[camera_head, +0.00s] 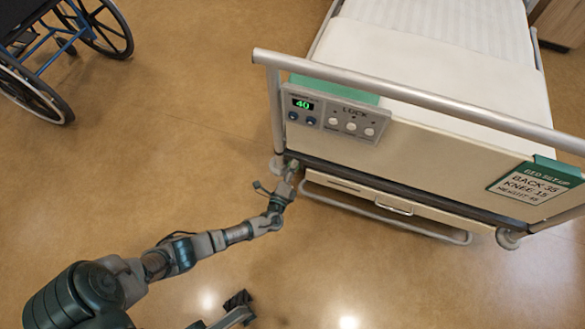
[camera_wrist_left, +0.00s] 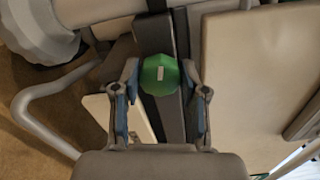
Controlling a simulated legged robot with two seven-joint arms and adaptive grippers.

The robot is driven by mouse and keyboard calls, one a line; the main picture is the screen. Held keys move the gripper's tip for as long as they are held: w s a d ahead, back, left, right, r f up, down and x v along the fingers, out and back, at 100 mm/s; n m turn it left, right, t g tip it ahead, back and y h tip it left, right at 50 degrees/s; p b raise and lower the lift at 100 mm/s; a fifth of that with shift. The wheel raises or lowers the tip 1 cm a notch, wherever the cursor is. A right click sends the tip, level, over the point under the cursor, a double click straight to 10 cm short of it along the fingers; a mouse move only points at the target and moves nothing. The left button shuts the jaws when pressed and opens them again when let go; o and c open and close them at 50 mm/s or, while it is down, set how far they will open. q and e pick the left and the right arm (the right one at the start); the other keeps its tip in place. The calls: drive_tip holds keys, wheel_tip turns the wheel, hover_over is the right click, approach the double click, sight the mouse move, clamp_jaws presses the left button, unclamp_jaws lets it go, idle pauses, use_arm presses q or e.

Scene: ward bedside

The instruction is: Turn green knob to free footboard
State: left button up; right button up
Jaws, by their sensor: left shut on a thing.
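The green knob (camera_wrist_left: 158,75) shows in the left wrist view, an angular knob with a short white mark on its face. It sits on a dark bar at the lower edge of the footboard (camera_head: 420,150). My left gripper (camera_head: 291,166) is at the footboard's lower left corner. In the wrist view its two fingers (camera_wrist_left: 160,78) are on either side of the knob, shut on it. In the head view the knob is too small and covered to make out clearly. A dark and grey part of mine, possibly my right gripper (camera_head: 238,306), shows at the bottom edge.
A control panel (camera_head: 335,115) reading 40 and a green-topped sign (camera_head: 535,182) hang on the footboard below its grey rail (camera_head: 420,95). A low bumper bar (camera_head: 385,221) juts out underneath. A wheelchair (camera_head: 65,50) stands far left. The floor between is clear.

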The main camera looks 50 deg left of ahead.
use_arm(q)
drive_tip(key=shift+s+a+f+n, duration=0.15)
drive_tip(key=shift+n, duration=0.45)
drive_tip(key=shift+s+a+f+n, duration=0.1)
drive_tip(key=shift+f+n, duration=0.05)
drive_tip(key=shift+n, duration=0.45)
drive_tip(key=o, duration=1)
drive_tip(key=shift+o, duration=0.5)
drive_tip(key=v, duration=1.2)
drive_tip(key=shift+w+f, duration=0.1)
